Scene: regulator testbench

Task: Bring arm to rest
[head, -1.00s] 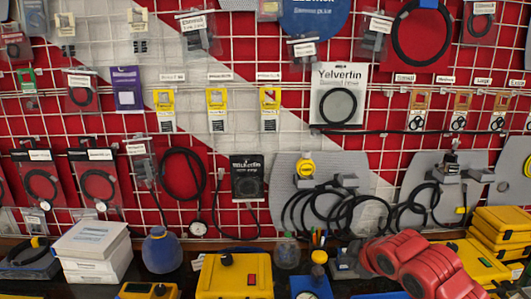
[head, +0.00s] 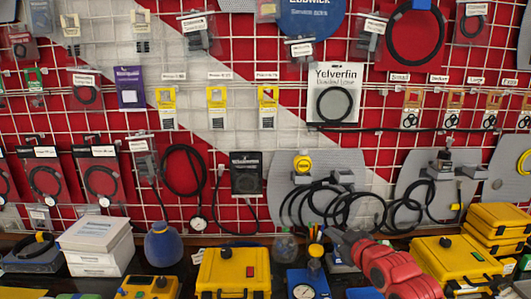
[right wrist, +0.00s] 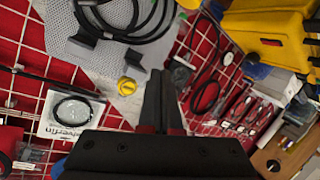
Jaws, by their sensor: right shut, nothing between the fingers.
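My right arm's red links (head: 390,268) come in at the lower right of the head view. They reach toward the back of the bench. My right gripper (head: 338,236) shows only partly at the far end of that arm, dark and small. In the right wrist view my right gripper (right wrist: 162,76) has its two black fingers together, with nothing held between them. My left gripper and left arm are not in the head view.
A red and white pegboard wall with a wire grid (head: 230,130) carries hoses and packets. On the bench stand a yellow case (head: 232,274), white boxes (head: 97,243), a blue bulb (head: 163,245), a blue gauge (head: 308,284) and yellow cases (head: 455,262) beside my right arm.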

